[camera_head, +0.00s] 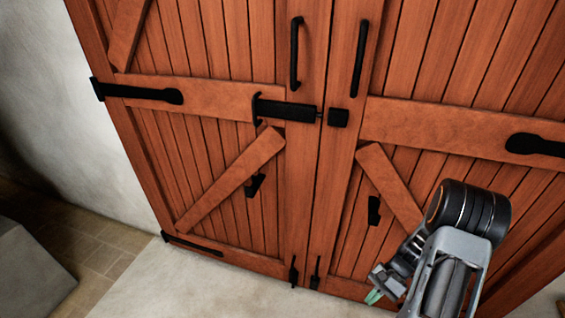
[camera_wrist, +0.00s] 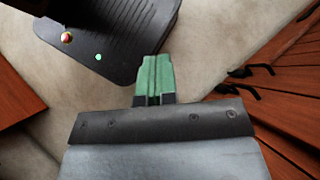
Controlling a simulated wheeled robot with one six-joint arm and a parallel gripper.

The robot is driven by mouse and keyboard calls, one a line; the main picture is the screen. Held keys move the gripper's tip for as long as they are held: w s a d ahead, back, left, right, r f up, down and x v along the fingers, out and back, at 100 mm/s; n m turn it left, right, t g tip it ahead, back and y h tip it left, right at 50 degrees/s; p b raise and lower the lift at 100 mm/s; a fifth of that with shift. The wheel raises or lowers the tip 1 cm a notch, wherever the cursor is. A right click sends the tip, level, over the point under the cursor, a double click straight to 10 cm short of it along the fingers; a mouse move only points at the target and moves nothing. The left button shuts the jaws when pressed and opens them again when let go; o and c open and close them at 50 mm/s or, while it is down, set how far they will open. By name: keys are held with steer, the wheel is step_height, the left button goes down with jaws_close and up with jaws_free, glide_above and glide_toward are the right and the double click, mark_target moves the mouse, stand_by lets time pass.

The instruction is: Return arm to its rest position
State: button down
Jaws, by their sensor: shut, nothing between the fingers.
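My gripper (camera_head: 373,297) is at the lower right of the head view, at the end of my bent arm, in front of the lower part of a wooden double door (camera_head: 228,150). In the wrist view my gripper (camera_wrist: 155,62) shows its green fingers together and empty, above the pale floor. The fingers appear apart from the door. Part of my arm covers the lower right of the door.
The door has two black handles (camera_head: 295,54), a black bolt (camera_head: 287,109) across the middle and black hinges. Both leaves look closed. A pale wall (camera_head: 75,110) stands at left. A grey block (camera_head: 30,272) sits at lower left on the brick-paved floor (camera_head: 98,250).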

steer(key=a+r+n+t+h+p, duration=0.2)
steer(key=a+r+n+p, duration=0.1)
steer(key=r, duration=0.9)
steer(key=s+a+r+n+t+h+p, duration=0.1)
steer(key=a+r+n+t+h+p, duration=0.2)
steer(key=r, duration=1)
steer(key=s+a+r+n+t+h+p, duration=0.1)
steer(key=a+r+n+t+h+p, duration=0.1)
steer(key=r, duration=1)
steer(key=a+n+t+p, duration=0.1)
steer(key=n+p, duration=0.1)
steer(key=p, duration=0.1)
steer(key=shift+a+r+h, duration=0.35)
steer(key=shift+a+h, duration=0.05)
